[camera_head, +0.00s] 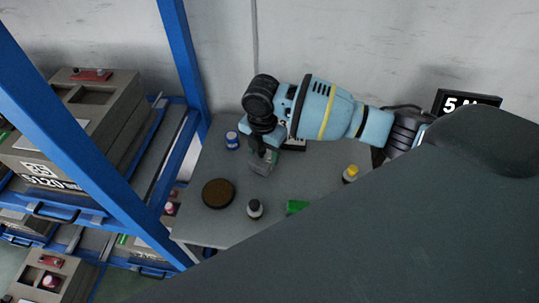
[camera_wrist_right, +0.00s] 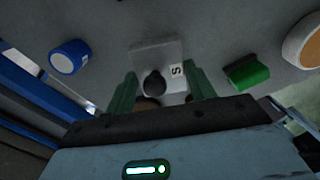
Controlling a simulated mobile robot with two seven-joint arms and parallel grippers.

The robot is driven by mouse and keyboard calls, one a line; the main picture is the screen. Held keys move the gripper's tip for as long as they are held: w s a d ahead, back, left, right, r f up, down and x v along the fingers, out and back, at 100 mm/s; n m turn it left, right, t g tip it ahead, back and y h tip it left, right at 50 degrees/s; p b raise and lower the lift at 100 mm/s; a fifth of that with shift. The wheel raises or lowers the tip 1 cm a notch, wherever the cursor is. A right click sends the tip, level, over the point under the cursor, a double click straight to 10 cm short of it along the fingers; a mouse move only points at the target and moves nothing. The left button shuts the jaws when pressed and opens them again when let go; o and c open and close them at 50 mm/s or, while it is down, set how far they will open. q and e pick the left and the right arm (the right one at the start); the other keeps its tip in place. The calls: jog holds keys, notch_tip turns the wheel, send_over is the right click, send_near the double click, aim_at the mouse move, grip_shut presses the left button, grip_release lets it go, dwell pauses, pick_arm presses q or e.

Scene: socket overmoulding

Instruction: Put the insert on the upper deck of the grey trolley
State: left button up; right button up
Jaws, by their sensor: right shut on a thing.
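My right gripper (camera_head: 262,158) points down over a grey top. In the right wrist view its two green fingers (camera_wrist_right: 160,92) are shut on a light grey block, the insert (camera_wrist_right: 143,55), which carries a white label with an S and has a dark round part in front. The insert also shows as a small grey-green block (camera_head: 262,168) below the gripper in the head view. It is close to the grey top (camera_head: 310,175); I cannot tell whether it touches. The frames do not show clearly whether this top is the trolley's upper deck. My left gripper is not in view.
Around the gripper stand a blue can (camera_head: 232,140), a brown disc (camera_head: 218,194), a black-capped bottle (camera_head: 255,208), a green block (camera_head: 297,207) and a yellow-capped bottle (camera_head: 350,173). A blue rack (camera_head: 185,65) with mould blocks (camera_head: 90,115) borders the left. Bare top lies between the items.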

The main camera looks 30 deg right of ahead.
aim_at(269, 153)
jog(key=shift+w+d, duration=0.25)
jog(key=shift+d, duration=0.55)
jog(key=shift+d+f, duration=0.1)
jog(key=shift+f, duration=1.65)
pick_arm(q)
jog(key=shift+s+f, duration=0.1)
pick_arm(e)
jog(key=shift+f, duration=0.15)
jog(key=o, duration=1.4)
jog(key=shift+f, duration=0.1)
jog(key=shift+o, duration=0.2)
notch_tip(269, 153, up, 11)
jog(key=shift+r+p, duration=0.2)
jog(key=shift+p, duration=0.25)
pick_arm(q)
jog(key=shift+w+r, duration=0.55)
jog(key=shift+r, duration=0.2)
pick_arm(e)
jog(key=shift+r, duration=0.5)
